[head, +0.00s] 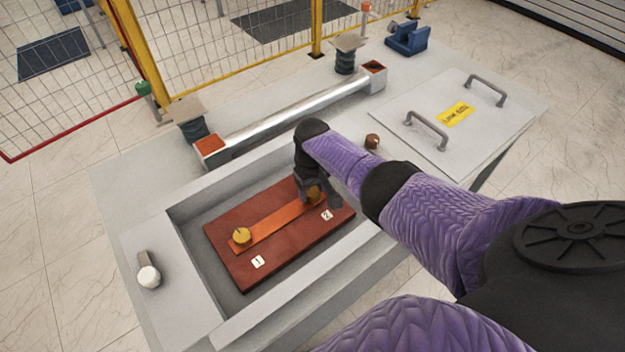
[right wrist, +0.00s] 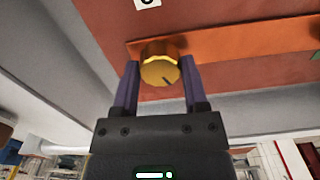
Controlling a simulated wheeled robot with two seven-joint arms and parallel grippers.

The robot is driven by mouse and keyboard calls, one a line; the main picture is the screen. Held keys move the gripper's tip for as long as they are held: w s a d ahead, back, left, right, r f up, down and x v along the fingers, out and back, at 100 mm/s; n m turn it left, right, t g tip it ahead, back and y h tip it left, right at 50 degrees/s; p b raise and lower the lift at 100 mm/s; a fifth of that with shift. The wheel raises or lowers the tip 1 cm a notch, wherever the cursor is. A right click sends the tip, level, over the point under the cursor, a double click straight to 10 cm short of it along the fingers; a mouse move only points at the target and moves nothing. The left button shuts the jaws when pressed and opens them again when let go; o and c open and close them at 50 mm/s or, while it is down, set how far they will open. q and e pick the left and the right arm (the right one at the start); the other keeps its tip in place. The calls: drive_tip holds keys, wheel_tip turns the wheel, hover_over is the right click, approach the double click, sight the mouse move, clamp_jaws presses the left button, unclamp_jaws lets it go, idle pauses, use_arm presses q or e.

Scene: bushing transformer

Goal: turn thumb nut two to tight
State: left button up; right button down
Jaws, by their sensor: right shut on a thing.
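Thumb nut two (head: 313,193) is a brass knob at the right end of an orange bar (head: 275,221), beside the label 2 (head: 327,215). My right gripper (head: 318,195) reaches down into the recess and is shut on thumb nut two. Thumb nut one (head: 241,236) is at the bar's left end, near the label 1 (head: 258,262). My left gripper is not in view.
The red-brown board (head: 240,271) lies in a recess with raised grey walls. A metal bar (head: 290,115) spans the back. A lid with two handles (head: 452,115) lies at the right. A small brown knob (head: 372,141) and a silver-ended handle (head: 149,275) stand on the surface.

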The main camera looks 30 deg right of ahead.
sight(312, 191)
drive_tip(key=shift+m, duration=1.1)
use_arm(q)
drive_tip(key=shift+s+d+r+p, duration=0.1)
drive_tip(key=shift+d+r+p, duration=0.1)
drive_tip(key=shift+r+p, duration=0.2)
use_arm(e)
drive_tip(key=shift+m, duration=0.6)
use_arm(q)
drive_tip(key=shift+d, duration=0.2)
use_arm(e)
drive_tip(key=shift+m, duration=0.3)
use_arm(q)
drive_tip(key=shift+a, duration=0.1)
use_arm(e)
drive_tip(key=shift+w, duration=0.1)
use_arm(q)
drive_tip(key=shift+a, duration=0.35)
use_arm(e)
drive_tip(key=shift+c, duration=0.6)
unclamp_jaws()
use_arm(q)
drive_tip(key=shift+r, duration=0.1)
use_arm(e)
drive_tip(key=shift+r, duration=0.1)
